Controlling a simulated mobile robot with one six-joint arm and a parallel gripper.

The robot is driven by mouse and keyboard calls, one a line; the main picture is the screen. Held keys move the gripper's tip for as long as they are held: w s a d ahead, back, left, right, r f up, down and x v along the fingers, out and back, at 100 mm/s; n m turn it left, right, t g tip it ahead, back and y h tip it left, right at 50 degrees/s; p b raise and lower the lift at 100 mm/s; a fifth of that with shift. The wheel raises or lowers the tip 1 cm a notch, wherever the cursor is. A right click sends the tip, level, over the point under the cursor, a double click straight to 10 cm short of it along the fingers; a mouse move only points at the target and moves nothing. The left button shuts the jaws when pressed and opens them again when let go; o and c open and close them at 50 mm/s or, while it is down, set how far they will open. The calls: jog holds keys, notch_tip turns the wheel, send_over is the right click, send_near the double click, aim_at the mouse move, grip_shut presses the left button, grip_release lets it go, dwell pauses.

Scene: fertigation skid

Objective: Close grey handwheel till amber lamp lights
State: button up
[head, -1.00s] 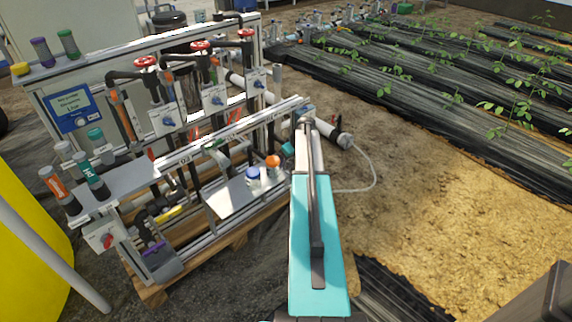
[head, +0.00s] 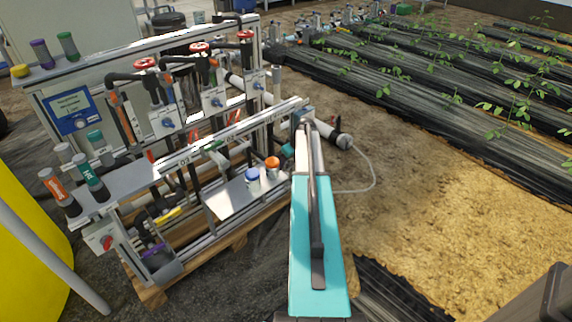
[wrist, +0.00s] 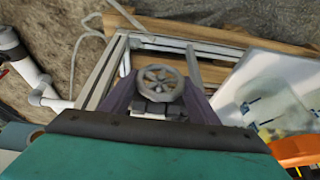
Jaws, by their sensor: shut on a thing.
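In the wrist view the grey handwheel (wrist: 160,85), a small spoked wheel, sits between the two dark purplish fingers of my gripper (wrist: 158,93). My gripper is shut on it, with one finger on either side. A pale fitting shows just below the wheel. In the head view my own teal arm reaches to the right end of the skid and hides the wheel and the fingers. I cannot make out an amber lamp in either view.
The skid's metal frame (head: 228,134) carries red-handled valves (head: 200,49) and a display panel (head: 70,110). A white shelf with blue-capped (head: 252,174) and orange-capped (head: 272,163) containers is left of my arm. A white pipe (head: 330,133) and hose lie beyond. Open sandy ground is at right.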

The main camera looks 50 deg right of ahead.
jog(key=shift+w+p, duration=0.15)
jog(key=shift+p, duration=0.2)
jog(key=shift+d+r+y+p, duration=0.1)
jog(key=shift+y+p, duration=0.8)
jog(key=shift+d+m+y+p, duration=0.1)
jog(key=shift+m+y+p, duration=0.3)
jog(key=shift+y+p, duration=0.55)
jog(key=shift+t+y+p, duration=0.3)
jog(key=shift+y+p, duration=0.65)
jog(key=shift+y, duration=0.1)
jog(key=shift+f+m+y+p, duration=0.2)
jog(key=shift+m+y+p, duration=0.2)
jog(key=shift+y, duration=0.2)
jog(key=o, duration=1.1)
